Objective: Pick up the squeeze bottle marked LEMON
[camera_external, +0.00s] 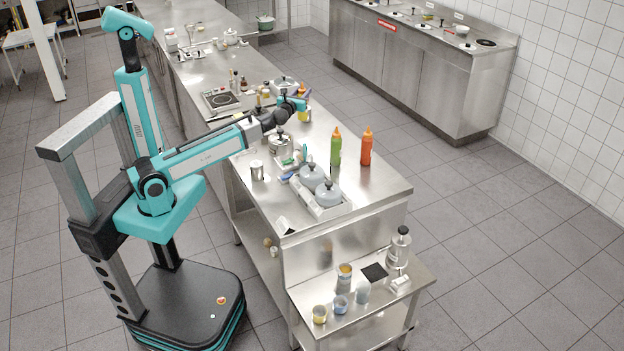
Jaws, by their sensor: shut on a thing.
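My gripper (300,104), at the end of the teal arm, is over the middle of the long steel counter (385,187). It is shut on a yellow squeeze bottle (304,116) with an orange tip, which stands upright and is partly hidden by the jaws. I cannot read its label, nor tell whether its base touches the counter. A green squeeze bottle (336,150) and an orange-red squeeze bottle (366,150) stand upright nearer the front, apart from my gripper.
A steel pot (279,147) and a tin (257,171) stand below my forearm. The counter's right front corner is clear. A lower shelf holds jars.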

